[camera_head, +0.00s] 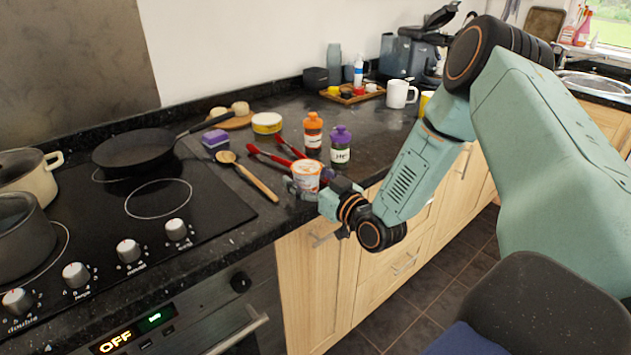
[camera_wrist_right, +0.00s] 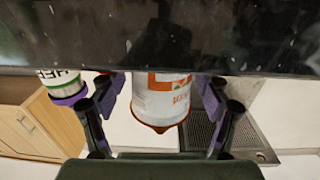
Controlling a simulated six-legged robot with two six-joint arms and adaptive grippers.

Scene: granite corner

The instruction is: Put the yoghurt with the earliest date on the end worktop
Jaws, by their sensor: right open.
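A white and orange yoghurt pot (camera_head: 306,175) stands upright near the front edge of the dark worktop (camera_head: 268,210), right of the hob. My right gripper (camera_head: 312,192) is at this pot, with its fingers around it. In the right wrist view, which is upside down, the pot (camera_wrist_right: 161,98) sits between the two open fingers (camera_wrist_right: 160,92), with a small gap visible at each side. Printing shows on the pot, but I cannot read a date. I see no other pot that is clearly a yoghurt. My left gripper is not in view.
A purple-lidded jar (camera_head: 341,148) and an orange-lidded jar (camera_head: 313,134) stand just behind the pot. Red tongs (camera_head: 268,154) and a wooden spoon (camera_head: 248,176) lie to its left. A frying pan (camera_head: 135,150) is on the hob. A white mug (camera_head: 398,94) stands farther back.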

